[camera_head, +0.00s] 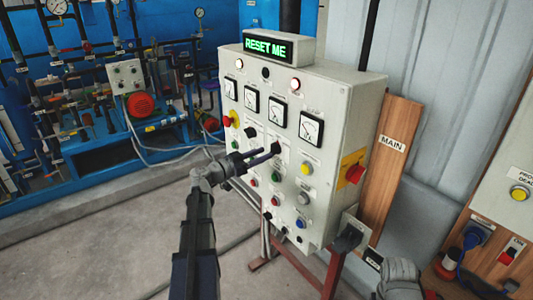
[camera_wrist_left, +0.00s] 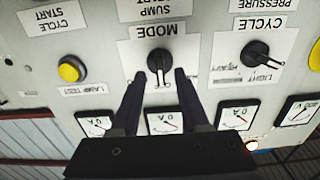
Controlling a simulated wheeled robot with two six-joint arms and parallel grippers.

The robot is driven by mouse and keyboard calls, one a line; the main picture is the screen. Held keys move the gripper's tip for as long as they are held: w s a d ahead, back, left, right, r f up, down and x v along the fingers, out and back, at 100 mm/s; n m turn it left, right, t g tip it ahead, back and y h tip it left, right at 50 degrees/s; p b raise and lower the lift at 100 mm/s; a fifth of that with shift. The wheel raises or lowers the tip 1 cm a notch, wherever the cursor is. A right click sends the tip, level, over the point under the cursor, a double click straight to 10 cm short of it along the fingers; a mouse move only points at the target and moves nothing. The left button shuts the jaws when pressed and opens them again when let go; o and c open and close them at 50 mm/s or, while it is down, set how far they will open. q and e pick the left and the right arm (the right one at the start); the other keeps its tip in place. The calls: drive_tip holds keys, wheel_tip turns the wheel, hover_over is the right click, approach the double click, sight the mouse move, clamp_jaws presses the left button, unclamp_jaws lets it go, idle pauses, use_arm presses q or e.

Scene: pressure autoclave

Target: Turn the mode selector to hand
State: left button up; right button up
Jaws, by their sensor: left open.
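The mode selector is a black rotary knob (camera_wrist_left: 160,61) under the label MODE, which shows upside down in the left wrist view. Its handle points roughly toward the gauges; its position words are too small or hidden to read. In the head view the selector (camera_head: 275,148) sits mid-panel, just beyond the fingertips. My left gripper (camera_head: 264,156) is open at the panel. In the left wrist view the left gripper (camera_wrist_left: 158,80) has one dark finger on each side of the knob, with gaps visible. I cannot tell whether either finger touches it.
The grey control panel (camera_head: 340,110) bears a lit RESET ME display (camera_head: 268,46). A red isolator handle (camera_head: 355,173) juts from the panel's side. Floor left of the panel is open.

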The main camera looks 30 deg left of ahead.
sight(274, 149)
use_arm(q)
drive_tip(key=shift+x, duration=1.25)
drive_tip(key=shift+c, duration=0.2)
clamp_jaws()
